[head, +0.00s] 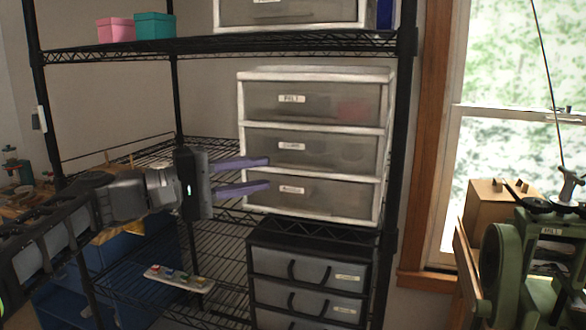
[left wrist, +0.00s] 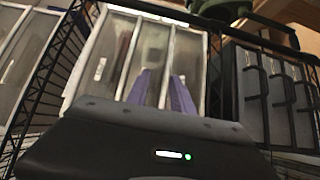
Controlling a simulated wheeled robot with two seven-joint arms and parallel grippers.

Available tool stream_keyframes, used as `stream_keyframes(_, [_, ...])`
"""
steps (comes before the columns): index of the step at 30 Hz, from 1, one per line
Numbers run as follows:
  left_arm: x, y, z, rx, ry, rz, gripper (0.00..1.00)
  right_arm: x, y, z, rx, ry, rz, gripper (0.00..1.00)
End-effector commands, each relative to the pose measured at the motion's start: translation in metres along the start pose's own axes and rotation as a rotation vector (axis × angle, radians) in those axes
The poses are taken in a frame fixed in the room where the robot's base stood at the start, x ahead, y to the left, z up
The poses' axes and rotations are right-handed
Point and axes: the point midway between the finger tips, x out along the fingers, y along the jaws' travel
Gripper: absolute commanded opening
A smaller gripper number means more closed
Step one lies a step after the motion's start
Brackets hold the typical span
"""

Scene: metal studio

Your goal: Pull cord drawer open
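A white-framed unit (head: 312,73) with three translucent drawers stands on the wire shelf: top drawer (head: 330,108), middle drawer (head: 335,150) and bottom drawer (head: 330,198). Each has a small front label too blurred to read surely, so I cannot tell which is the cord drawer. All three look closed. My left gripper (head: 268,173) points its two purple fingers at the unit's left side, level with the middle and bottom drawers. The fingers are apart with nothing between them; contact is unclear. In the left wrist view the fingers (left wrist: 161,78) overlap the drawer fronts. My right gripper is not in view.
A black unit (head: 308,234) with grey drawers and dark loop handles stands below. Black rack posts (head: 400,150) frame the shelves. Pink (head: 115,30) and teal (head: 154,26) boxes sit above. A green machine (head: 535,265) stands at right by the window.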

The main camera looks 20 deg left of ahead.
Motion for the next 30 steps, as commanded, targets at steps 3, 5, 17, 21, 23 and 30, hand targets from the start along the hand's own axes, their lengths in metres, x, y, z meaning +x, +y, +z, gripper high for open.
stream_keyframes(3, [0.012, 0.001, 0.001, -0.002, -0.003, 0.0, 0.28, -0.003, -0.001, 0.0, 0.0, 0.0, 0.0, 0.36])
stream_keyframes(5, [0.021, 0.001, 0.001, -0.002, -0.003, 0.0, 0.28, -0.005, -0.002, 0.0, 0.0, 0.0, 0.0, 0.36])
stream_keyframes(17, [0.072, 0.0, 0.0, -0.001, 0.0, -0.001, 0.28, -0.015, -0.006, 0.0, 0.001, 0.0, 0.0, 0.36])
stream_keyframes(21, [0.074, 0.0, 0.0, -0.001, 0.0, -0.001, 0.28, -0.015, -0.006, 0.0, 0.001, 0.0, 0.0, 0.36])
stream_keyframes(23, [0.074, 0.0, 0.0, 0.0, 0.001, -0.001, 0.28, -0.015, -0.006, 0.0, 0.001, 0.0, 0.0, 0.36])
stream_keyframes(30, [0.074, 0.0, 0.0, 0.0, 0.001, -0.001, 0.17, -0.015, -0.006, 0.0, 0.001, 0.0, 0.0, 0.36])
